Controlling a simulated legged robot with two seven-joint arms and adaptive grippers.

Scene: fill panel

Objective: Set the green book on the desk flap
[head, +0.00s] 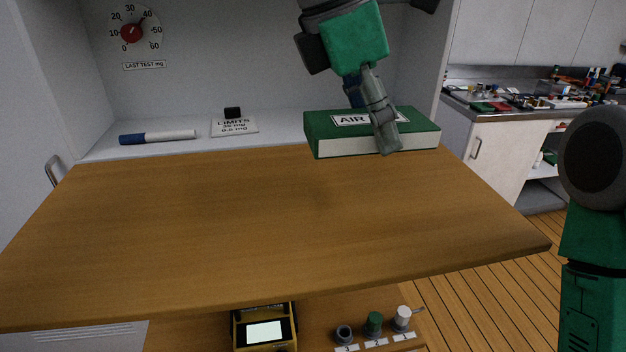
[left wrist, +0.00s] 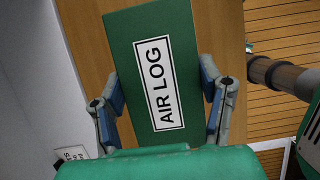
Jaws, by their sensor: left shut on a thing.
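The green book (head: 420,132), with a white label reading AIR LOG, lies flat at the back right of the wooden desk flap (head: 220,225) in the head view. My left gripper (head: 372,120) comes down from above and is shut on the book, with one finger across its near side. In the left wrist view the book (left wrist: 150,25) lies between the two fingers (left wrist: 162,75), over the wood. I cannot tell whether its underside touches the flap or hangs just above. My right gripper is out of view; only part of my right arm shows at the right edge.
A blue and white marker (head: 158,137) and a LIMITS card (head: 235,126) lie on the shelf behind the flap. A yellow device (head: 264,328) and several small knobs (head: 374,322) sit below its front edge. The flap's middle and left are clear.

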